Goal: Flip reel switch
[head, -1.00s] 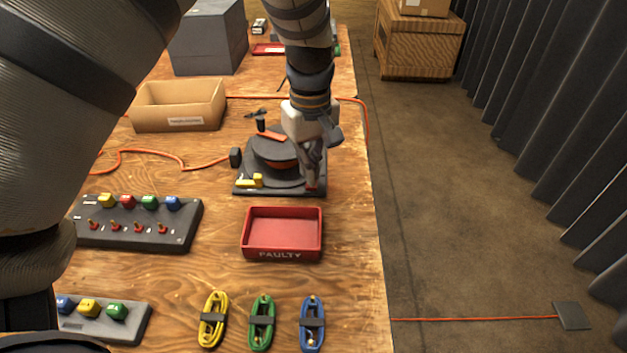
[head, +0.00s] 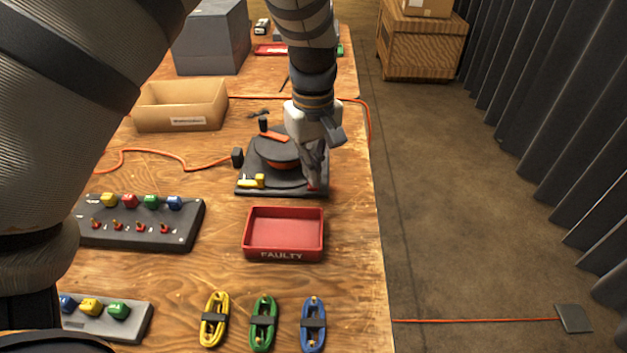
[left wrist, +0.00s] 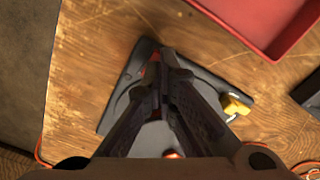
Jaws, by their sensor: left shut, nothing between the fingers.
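The cord reel (head: 277,150) stands on a dark base plate (head: 270,190), with orange cord around its drum and a yellow piece (head: 252,182) at its front left. A small red switch (head: 312,187) shows at the base's near right corner, partly hidden by my fingers. My left gripper (head: 314,178) points down at that corner, shut and empty. In the left wrist view, the closed fingertips (left wrist: 165,58) lie over the base, with a bit of red (left wrist: 153,60) beside them. I cannot tell whether they touch the switch. My right gripper is not in view.
A red tray marked FAULTY (head: 284,234) lies just in front of the reel. A switch panel (head: 140,222), a cardboard box (head: 180,104) and yellow, green and blue cable bundles (head: 263,322) share the table. The table's right edge is close to the reel.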

